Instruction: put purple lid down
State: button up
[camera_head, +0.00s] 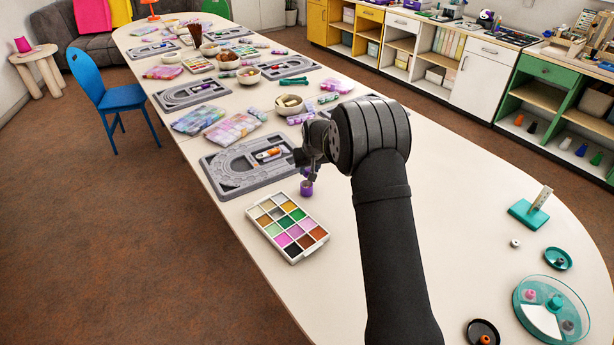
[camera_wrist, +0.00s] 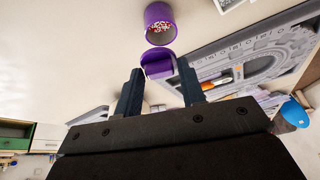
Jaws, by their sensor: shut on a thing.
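My gripper (camera_wrist: 159,74) is shut on the purple lid (camera_wrist: 157,63), which sits between the fingertips in the wrist view. In the head view my gripper (camera_head: 309,168) is over the table beside the bead board. The purple jar (camera_wrist: 159,14) is open, with small red and white beads inside, and shows just beyond the lid in the wrist view. In the head view the purple jar (camera_head: 307,188) stands on the table just below my gripper. The lid is apart from the jar's mouth. Its exact height above the table is hard to tell.
A grey bead board (camera_head: 222,186) lies left of my gripper, with an orange and white item on it. A paint-like tray (camera_head: 305,255) of coloured squares lies in front. Bags and bowls stand farther back. The table's right part is mostly clear before the teal items.

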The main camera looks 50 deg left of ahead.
jog(key=w+d+r, duration=0.6)
jog(key=d, duration=0.3)
jog(key=shift+d, duration=0.2)
jog(key=d+f, duration=0.1)
jog(key=d, duration=0.4)
jog(key=d+f, duration=0.1)
jog(key=d, duration=0.5)
jog(key=d+f, duration=0.1)
jog(key=d, duration=0.5)
jog(key=shift+s+f, duration=0.15)
jog(key=shift+s, duration=0.1)
jog(key=shift+c, duration=1)
jog(key=shift+d+n, duration=0.3)
jog(key=shift+n, duration=0.2)
jog(key=n, duration=0.3)
jog(key=shift+s, duration=0.2)
jog(key=shift+c, duration=0.2)
jog(key=shift+t, duration=0.3)
jog(key=s+a+f, duration=0.1)
jog(key=a+f, duration=0.1)
jog(key=a, duration=0.1)
jog(key=s+a+f, duration=0.2)
jog(key=a, duration=0.2)
jog(key=s+a+f, duration=0.2)
jog(key=a, duration=0.1)
jog(key=shift+a+f, duration=0.25)
jog(key=shift+f, duration=2.05)
jog(key=shift+f, duration=0.1)
